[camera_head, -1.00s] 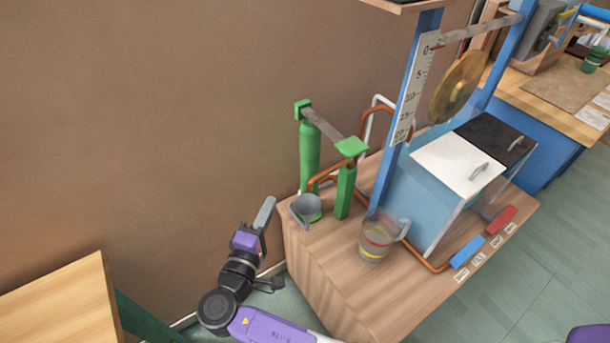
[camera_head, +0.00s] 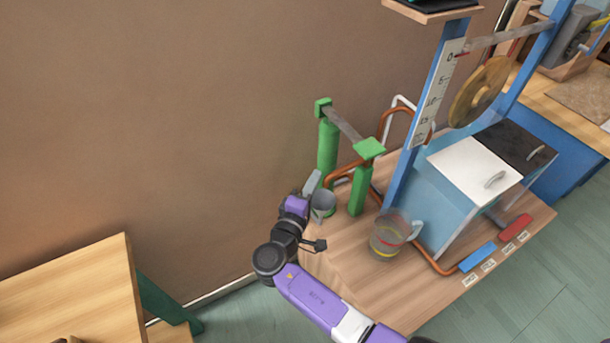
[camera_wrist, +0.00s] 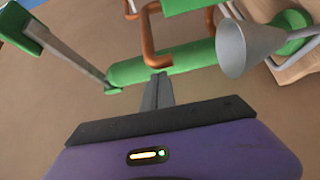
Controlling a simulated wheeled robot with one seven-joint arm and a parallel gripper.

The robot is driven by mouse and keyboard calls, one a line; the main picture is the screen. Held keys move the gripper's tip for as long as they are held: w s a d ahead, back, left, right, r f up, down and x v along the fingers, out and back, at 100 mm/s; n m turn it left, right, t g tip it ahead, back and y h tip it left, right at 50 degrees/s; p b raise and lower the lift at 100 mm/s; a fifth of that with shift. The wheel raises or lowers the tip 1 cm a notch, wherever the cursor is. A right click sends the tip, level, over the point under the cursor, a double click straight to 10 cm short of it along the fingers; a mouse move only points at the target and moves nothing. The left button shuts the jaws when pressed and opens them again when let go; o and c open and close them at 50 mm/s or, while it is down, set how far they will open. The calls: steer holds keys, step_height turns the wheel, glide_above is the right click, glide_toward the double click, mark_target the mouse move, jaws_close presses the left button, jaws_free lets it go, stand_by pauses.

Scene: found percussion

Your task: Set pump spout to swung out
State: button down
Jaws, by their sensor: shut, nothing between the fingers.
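The pump has a green cylinder (camera_head: 328,145) and a green post (camera_head: 359,188), joined on top by a grey bar (camera_head: 343,124). Copper pipe (camera_head: 340,173) runs by them. A grey funnel-shaped piece (camera_head: 323,207) sits low in front of the cylinder; it also shows at upper right in the wrist view (camera_wrist: 245,48). Which part is the spout is not clear. My gripper (camera_head: 315,180) is shut and empty, just left of the funnel. In the wrist view its fingertips (camera_wrist: 157,78) overlap the green cylinder (camera_wrist: 165,66); whether they touch it I cannot tell.
A glass jug (camera_head: 391,236) stands on the wooden bench (camera_head: 372,288) right of the pump. Behind it are a blue frame (camera_head: 402,185) and a white-lidded tank (camera_head: 470,168). A wall is behind. Open floor separates the left table (camera_head: 90,265) from the bench.

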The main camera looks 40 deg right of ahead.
steer(key=shift+s, duration=0.3)
steer(key=shift+s, duration=0.1)
